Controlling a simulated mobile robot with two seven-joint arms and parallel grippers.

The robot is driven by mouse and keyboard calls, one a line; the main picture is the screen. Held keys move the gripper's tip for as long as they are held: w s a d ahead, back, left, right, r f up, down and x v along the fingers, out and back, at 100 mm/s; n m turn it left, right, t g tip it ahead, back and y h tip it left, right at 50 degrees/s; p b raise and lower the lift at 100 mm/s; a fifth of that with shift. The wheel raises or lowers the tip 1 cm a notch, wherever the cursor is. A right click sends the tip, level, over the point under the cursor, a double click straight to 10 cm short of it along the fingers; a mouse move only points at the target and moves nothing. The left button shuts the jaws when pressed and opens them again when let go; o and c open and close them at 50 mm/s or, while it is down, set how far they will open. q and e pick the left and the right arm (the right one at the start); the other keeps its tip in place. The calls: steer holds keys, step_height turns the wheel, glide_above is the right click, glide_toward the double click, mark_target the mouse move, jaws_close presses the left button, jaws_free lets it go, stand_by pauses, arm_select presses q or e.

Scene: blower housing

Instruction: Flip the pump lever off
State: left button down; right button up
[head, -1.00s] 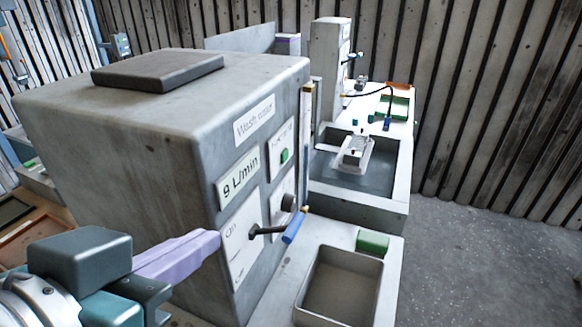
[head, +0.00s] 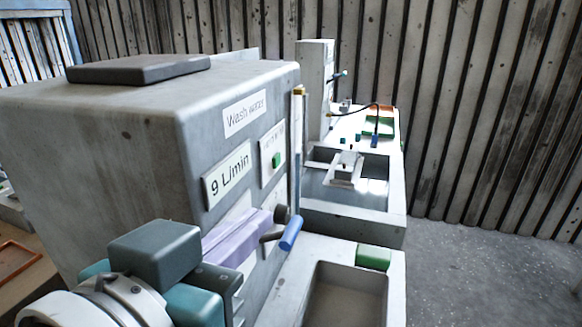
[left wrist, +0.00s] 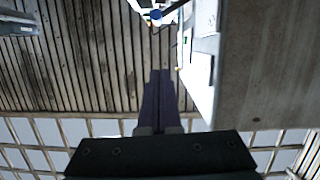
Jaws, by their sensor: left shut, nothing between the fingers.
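The pump lever (head: 291,233) has a dark stem and a blue handle. It sticks out from the front of the grey wash water housing (head: 120,150), with the handle pointing right. My left gripper (head: 270,219) has lilac fingers, shut and empty. In the head view its fingertips overlap the lever's stem, just left of the blue handle; I cannot tell whether they touch. The fingers hide much of the lever's on/off plate. In the left wrist view the closed fingers (left wrist: 160,75) point up the picture, beside the housing (left wrist: 265,70). My right gripper is out of view.
A 9 L/min plate (head: 228,175), a green button (head: 276,160) and a dark knob lie on the housing front. Below right are an open basin (head: 318,285) and a green block (head: 374,257). A second sink (head: 350,222) stands behind. Open floor (head: 480,265) lies right.

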arm_select(q)
glide_above(283, 240)
steer(key=shift+w+f, duration=0.15)
steer(key=shift+f, duration=0.8)
steer(key=f, duration=0.3)
steer(key=shift+s, duration=0.2)
steer(key=shift+f, duration=0.55)
